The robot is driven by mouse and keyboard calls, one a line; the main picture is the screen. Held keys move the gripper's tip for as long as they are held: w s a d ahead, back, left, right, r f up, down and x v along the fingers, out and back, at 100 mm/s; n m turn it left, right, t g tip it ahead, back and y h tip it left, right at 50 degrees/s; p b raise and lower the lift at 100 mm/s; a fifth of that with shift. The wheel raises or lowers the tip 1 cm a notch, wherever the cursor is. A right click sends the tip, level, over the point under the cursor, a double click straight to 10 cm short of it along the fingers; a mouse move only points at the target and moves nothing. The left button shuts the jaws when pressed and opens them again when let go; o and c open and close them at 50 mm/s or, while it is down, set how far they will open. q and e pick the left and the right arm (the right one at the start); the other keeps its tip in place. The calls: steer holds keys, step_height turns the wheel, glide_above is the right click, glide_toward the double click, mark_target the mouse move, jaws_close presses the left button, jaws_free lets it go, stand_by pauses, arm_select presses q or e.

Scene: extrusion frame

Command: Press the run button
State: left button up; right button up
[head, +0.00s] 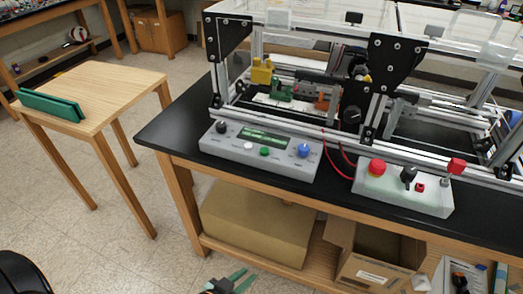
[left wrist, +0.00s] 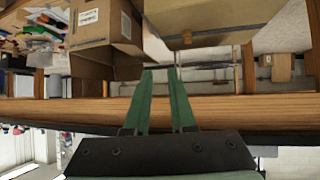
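A grey control box (head: 262,149) sits at the front of the black bench, with a green display. On its top are a black knob (head: 222,127), a white button (head: 248,145), a green button (head: 264,152) and a blue knob (head: 303,151). Their labels are too small to read, so I cannot tell which is marked run. My left gripper (head: 240,278) is low in front of the bench, below and apart from the control box. In the left wrist view its two green fingers (left wrist: 160,72) are parted with nothing between them. My right gripper is in neither view.
A second box (head: 403,190) to the right carries a red mushroom button (head: 377,167) and a black switch. An aluminium extrusion frame (head: 300,112) stands behind both. Cardboard boxes (head: 258,222) fill the lower shelf. A wooden table (head: 110,85) stands left, beyond open floor.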

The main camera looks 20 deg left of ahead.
arm_select(q)
steer(key=w+r+t, duration=0.2)
steer(key=w+r, duration=0.1)
steer(key=w+a+r+t, duration=0.1)
steer(key=w+r+t, duration=0.1)
steer(key=w+r, duration=0.2)
steer(key=w+r+t, duration=0.2)
steer(key=w+r, duration=0.1)
steer(key=r, duration=0.1)
steer(key=shift+w+a+n+y, duration=0.2)
steer(key=shift+a+n+y, duration=0.1)
steer(key=shift+a+n, duration=0.1)
jaws_close()
steer(key=w+a+r+n+t+y, duration=0.1)
steer(key=r+t, duration=0.4)
steer(key=r, duration=0.5)
steer(key=w+a+y, duration=0.1)
steer(key=w+a, duration=0.1)
steer(key=shift+w+r+n+y, duration=0.2)
steer(key=shift+w+n+y, duration=0.1)
steer(key=shift+w, duration=0.1)
